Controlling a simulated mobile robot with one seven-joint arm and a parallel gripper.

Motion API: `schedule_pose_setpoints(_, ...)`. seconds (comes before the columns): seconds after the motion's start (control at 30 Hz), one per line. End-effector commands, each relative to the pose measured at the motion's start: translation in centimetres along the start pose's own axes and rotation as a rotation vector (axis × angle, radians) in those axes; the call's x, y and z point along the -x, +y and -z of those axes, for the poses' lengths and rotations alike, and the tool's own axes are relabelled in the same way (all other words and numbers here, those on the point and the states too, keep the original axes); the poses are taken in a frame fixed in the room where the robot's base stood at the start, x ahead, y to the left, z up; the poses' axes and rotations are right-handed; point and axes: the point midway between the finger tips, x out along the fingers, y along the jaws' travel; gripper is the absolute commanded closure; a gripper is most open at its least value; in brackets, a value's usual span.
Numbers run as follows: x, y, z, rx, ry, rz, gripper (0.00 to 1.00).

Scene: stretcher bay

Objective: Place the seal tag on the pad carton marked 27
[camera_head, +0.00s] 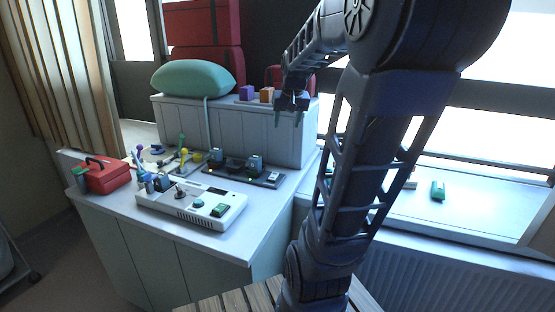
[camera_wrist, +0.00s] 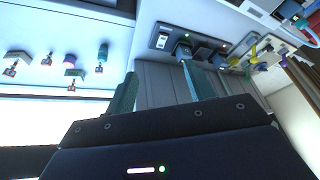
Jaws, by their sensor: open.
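My gripper (camera_head: 289,120) is open and empty, its teal fingers pointing down in front of the raised cabinet. In the wrist view my gripper (camera_wrist: 160,75) has its two fingers apart with only the grey cabinet front between them. A purple block-like box (camera_head: 247,93) and an orange one (camera_head: 267,95) sit on the cabinet's top, just left of my gripper. I cannot read a 27 anywhere, and cannot tell which thing is the pad carton. Several small tag-like pieces, one teal (camera_wrist: 102,54) and one pink (camera_wrist: 73,72), lie on the white sill; I cannot tell which is the seal tag.
A green pillow (camera_head: 193,78) and red cases (camera_head: 205,50) are on and behind the raised cabinet (camera_head: 260,135). The lower counter holds a white device (camera_head: 190,205), a dark charger strip (camera_head: 235,172) and a red toolbox (camera_head: 103,175). A green piece (camera_head: 438,190) lies on the window sill (camera_head: 470,208).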

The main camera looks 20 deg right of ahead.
Motion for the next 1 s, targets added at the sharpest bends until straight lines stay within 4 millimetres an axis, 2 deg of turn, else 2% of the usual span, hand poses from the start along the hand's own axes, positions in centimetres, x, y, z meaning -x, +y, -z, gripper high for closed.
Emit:
schedule_pose_setpoints(0.03, 0.6, -1.1, -1.8, 0.024, 0.003, 0.007, 0.46)
schedule_pose_setpoints(0.2, 1.6, -3.7, -7.5, 0.096, 0.001, 0.021, 0.46)
schedule_pose_setpoints(0.4, 2.0, -5.5, -13.8, 0.172, 0.000, 0.030, 0.46)
schedule_pose_setpoints(0.5, 2.0, -5.9, -16.1, 0.200, -0.001, 0.031, 0.46)
schedule_pose_setpoints(0.7, 1.8, -6.1, -18.2, 0.224, -0.002, 0.031, 0.46)
schedule_pose_setpoints(1.0, 1.8, -6.1, -18.3, 0.225, -0.002, 0.031, 0.46)
